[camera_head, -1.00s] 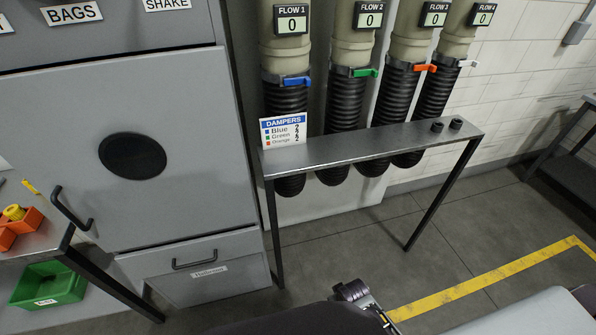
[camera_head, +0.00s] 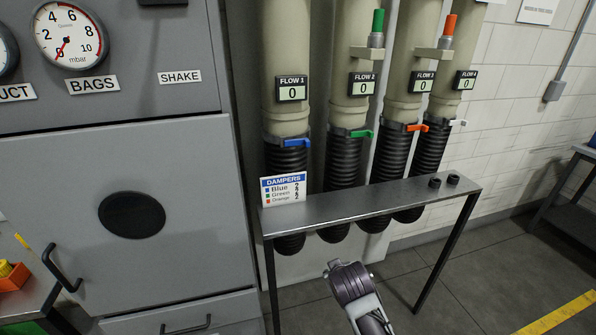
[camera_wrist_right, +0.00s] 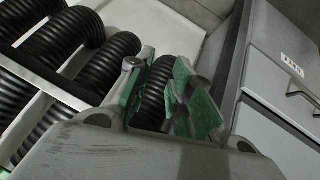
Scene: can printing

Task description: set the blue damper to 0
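The blue damper (camera_head: 298,143) is a small lever on the leftmost pipe, just above its black hose, pointing right and roughly level. The FLOW 1 display (camera_head: 292,89) above it reads 0. The DAMPERS sign (camera_head: 283,189) stands at the left end of the metal shelf; its numbers are too small to read. Part of my right arm (camera_head: 352,288) shows low in front of the shelf, well below the blue damper. In the right wrist view my right gripper (camera_wrist_right: 158,95) has its green-padded fingers apart, with a black hose behind the gap. My left gripper is out of view.
The shelf (camera_head: 335,203) crosses in front of the hoses. Green (camera_head: 361,134), orange (camera_head: 417,128) and white (camera_head: 457,123) levers sit on the other pipes. A grey cabinet (camera_head: 190,220) stands close on the left. Floor is open to the right.

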